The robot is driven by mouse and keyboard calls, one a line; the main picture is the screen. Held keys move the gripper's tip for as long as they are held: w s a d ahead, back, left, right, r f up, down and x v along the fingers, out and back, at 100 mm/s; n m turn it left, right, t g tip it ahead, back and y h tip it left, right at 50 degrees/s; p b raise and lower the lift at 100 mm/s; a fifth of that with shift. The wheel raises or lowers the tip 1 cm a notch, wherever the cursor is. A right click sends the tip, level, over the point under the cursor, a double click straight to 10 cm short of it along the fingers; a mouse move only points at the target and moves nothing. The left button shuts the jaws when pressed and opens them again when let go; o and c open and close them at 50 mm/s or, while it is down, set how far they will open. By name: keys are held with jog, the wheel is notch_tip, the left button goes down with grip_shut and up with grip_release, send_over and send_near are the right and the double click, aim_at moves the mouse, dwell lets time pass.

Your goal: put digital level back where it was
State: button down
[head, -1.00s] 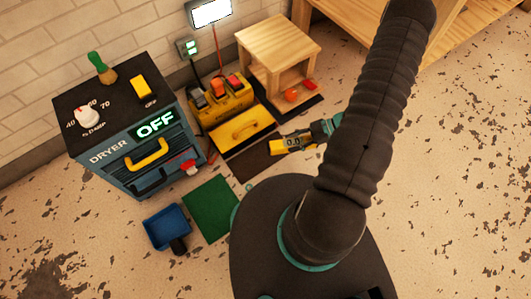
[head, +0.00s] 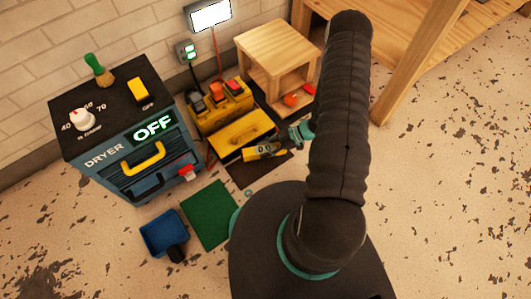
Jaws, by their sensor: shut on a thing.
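The digital level (head: 263,151) is a small yellow and dark bar with a lit number display. My gripper (head: 285,143), with teal and dark parts, is shut on its right end, beside my black arm. The level shows over or on the dark mat (head: 259,170), just in front of the yellow toolbox (head: 237,131). I cannot tell whether it touches the mat. The fingertips are small and partly hidden.
A dryer cabinet (head: 133,165) reading OFF stands at left. A charger rack (head: 218,105) and a wooden stand (head: 277,52) with red and orange items are behind. A green mat (head: 208,215) and a blue dustpan (head: 163,232) lie in front. Floor at right is clear.

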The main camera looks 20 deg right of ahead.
jog(key=shift+f+b, duration=0.3)
jog(key=shift+f, duration=1.45)
jog(key=shift+f, duration=0.1)
jog(key=shift+f, duration=0.15)
jog(key=c, duration=0.7)
grip_release()
jog(key=shift+o, duration=0.2)
